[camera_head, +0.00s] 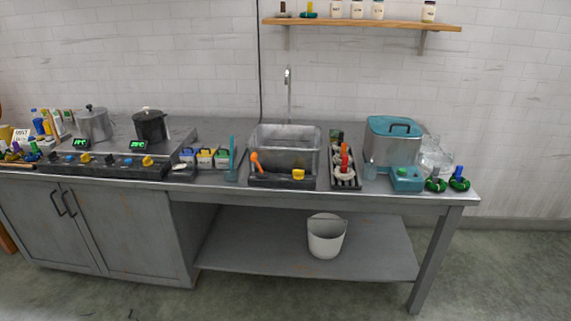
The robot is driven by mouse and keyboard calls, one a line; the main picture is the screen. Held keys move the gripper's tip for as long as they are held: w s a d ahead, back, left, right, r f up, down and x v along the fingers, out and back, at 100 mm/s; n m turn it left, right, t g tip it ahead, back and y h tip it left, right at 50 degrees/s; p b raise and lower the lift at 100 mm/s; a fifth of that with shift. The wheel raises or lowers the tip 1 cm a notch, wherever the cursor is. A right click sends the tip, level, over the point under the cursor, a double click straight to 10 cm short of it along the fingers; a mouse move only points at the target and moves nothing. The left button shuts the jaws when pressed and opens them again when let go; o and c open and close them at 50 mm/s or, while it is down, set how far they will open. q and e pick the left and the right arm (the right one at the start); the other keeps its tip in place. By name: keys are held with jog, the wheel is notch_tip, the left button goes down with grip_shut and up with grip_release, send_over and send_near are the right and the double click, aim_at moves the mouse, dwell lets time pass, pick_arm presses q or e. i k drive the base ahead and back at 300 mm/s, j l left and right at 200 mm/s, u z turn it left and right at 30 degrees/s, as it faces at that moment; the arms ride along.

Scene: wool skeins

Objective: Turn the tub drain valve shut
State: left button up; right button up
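A grey metal tub (285,136) stands on the steel counter, under a tall faucet (289,88). On the dark ledge (270,181) at the tub's front are an orange lever (256,161), tilted at the left, and a yellow knob (298,174) at the right. I cannot tell from this view which of them is the drain valve, or whether the valve is open or shut. Neither of my grippers is in view.
Left of the tub are a blue upright tool (232,158), small boxes and a burner panel with two pots. Right of it are a dark tray (345,182), a teal-lidded container (392,140) and green-based items. A white bucket (326,236) stands on the lower shelf.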

aim_at(297, 174)
jog(key=i+l, duration=0.45)
jog(key=l, duration=0.25)
jog(key=i+l, duration=0.25)
jog(key=l, duration=0.15)
jog(key=i+l+u, duration=0.1)
jog(key=l, duration=0.25)
jog(key=i+l, duration=0.55)
jog(key=l, duration=0.2)
